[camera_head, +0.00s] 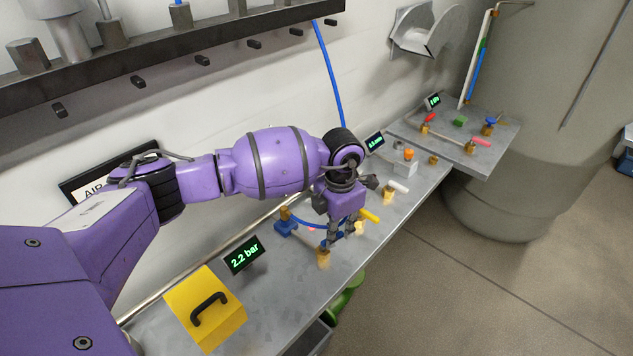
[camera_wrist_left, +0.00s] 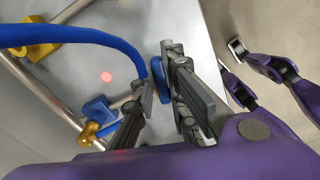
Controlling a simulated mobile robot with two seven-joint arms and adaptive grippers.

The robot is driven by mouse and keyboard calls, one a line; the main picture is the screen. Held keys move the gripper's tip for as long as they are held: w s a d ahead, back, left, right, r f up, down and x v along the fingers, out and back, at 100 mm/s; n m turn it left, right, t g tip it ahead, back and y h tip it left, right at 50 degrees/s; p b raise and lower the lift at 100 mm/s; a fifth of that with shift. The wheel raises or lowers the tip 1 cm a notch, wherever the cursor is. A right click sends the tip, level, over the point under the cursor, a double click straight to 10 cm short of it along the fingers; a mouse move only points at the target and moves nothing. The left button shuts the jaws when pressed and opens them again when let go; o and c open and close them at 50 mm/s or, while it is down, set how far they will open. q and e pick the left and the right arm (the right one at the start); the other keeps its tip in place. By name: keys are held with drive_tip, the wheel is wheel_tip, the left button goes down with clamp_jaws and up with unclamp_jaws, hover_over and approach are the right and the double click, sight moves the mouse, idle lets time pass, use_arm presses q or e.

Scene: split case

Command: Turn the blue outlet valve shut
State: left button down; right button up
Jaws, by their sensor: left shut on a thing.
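The blue valve handle (camera_wrist_left: 158,80) is between the fingers of my left gripper (camera_wrist_left: 155,98) in the left wrist view, and the fingers are shut on it. In the head view my left gripper (camera_head: 341,238) points down at the bench and hides much of the handle. A brass valve body (camera_head: 323,258) shows just below the fingertips. How far the handle is turned cannot be told. A blue hose (camera_wrist_left: 75,38) curves close beside the handle. The pressure display (camera_head: 245,255) reads 2.2 bar.
A yellow box with a black handle (camera_head: 207,310) stands at the near end of the bench (camera_head: 268,297). A yellow-handled valve (camera_head: 370,215) and a white-handled valve (camera_head: 398,186) are just beyond my gripper. A dark rail (camera_head: 165,45) runs along the wall above. The floor at right is open.

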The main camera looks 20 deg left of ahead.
use_arm(q)
drive_tip(key=m, duration=0.2)
drive_tip(key=d+m, duration=0.1)
drive_tip(key=shift+s+m, duration=0.35)
drive_tip(key=shift+m, duration=0.05)
drive_tip(key=m, duration=0.1)
drive_tip(key=s+m, duration=0.1)
drive_tip(key=m, duration=0.1)
drive_tip(key=m+b, duration=0.1)
drive_tip(key=shift+s+d+m, duration=0.2)
drive_tip(key=shift+d+m, duration=0.1)
drive_tip(key=m, duration=0.1)
drive_tip(key=s+m, duration=0.1)
drive_tip(key=m, duration=0.1)
drive_tip(key=shift+s+b, duration=0.1)
drive_tip(key=shift+b, duration=0.2)
drive_tip(key=shift+s+r+m+b, duration=0.1)
drive_tip(key=shift+s+m+b, duration=0.15)
drive_tip(key=shift+m, duration=0.7)
drive_tip(key=shift+s+m+b, duration=0.1)
drive_tip(key=shift+s+m, duration=0.2)
drive_tip(key=shift+m, duration=0.65)
use_arm(e)
drive_tip(key=shift+s+d+f, duration=0.15)
drive_tip(key=shift+d+f, duration=0.05)
drive_tip(key=shift+f, duration=0.85)
drive_tip(key=shift+s, duration=0.1)
